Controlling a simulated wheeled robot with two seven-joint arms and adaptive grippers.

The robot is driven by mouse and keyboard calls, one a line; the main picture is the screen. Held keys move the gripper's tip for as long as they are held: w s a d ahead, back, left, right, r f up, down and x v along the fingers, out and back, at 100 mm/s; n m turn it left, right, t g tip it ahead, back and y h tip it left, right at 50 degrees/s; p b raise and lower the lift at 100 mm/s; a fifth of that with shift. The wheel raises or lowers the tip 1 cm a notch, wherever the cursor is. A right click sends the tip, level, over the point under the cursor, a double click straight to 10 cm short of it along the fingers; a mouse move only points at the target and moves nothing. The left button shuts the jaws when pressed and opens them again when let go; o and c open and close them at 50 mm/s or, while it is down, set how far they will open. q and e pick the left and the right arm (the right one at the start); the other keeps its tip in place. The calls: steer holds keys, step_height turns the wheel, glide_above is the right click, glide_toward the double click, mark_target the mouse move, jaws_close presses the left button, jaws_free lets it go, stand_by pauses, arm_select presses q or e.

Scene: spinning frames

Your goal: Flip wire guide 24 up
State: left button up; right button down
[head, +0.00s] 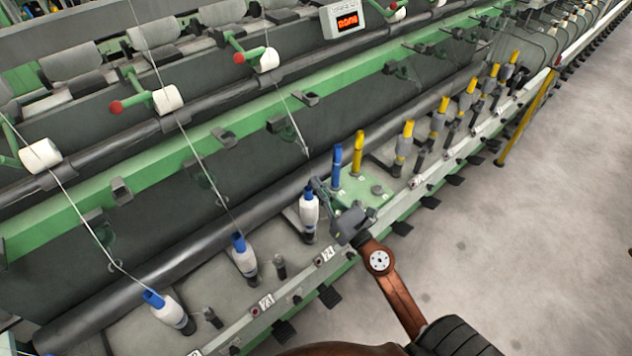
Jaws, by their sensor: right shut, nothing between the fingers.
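The label 24 (327,254) is on the front rail, below a white bobbin with a blue top (309,214). The small dark wire guide above that bobbin (279,124) hangs just under the green rail, with a thread running down past it; I cannot tell whether it is up or down. My right gripper (316,184) is shut and empty, with its fingertips close by the blue top of bobbin 24, well below the guide. I cannot tell whether it touches the bobbin. My left gripper is not in view.
A green plate (362,196) carrying a blue and a yellow tube sits right of bobbin 24. Other blue-topped bobbins (244,257) stand to the left, yellow-topped ones (438,120) to the right. A long dark roller (165,268) runs behind them. The floor (530,230) is clear.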

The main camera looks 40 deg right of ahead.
mark_target(296, 137)
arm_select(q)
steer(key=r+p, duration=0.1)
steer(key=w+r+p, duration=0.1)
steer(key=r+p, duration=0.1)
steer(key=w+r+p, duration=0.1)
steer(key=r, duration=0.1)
arm_select(e)
steer(key=w+r, duration=0.5)
steer(key=w, duration=0.1)
steer(key=shift+w+d+r, duration=0.2)
steer(key=shift+d+r, duration=0.05)
steer(key=shift+d, duration=0.2)
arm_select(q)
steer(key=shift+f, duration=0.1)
